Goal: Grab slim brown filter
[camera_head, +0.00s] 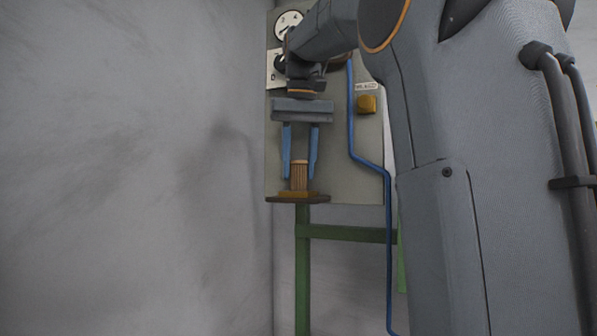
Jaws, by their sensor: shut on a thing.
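The slim brown filter (299,176) is a small upright ribbed cylinder. It stands at a brown base (297,195) on a small dark shelf in front of the grey panel. My gripper (299,174) points straight down, with one blue finger on each side of the filter. The fingers are closed on its sides. The filter's lower end is at or just above the base; I cannot tell if they touch.
A green frame (303,260) is below the shelf. A grey wall (130,170) fills the left.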

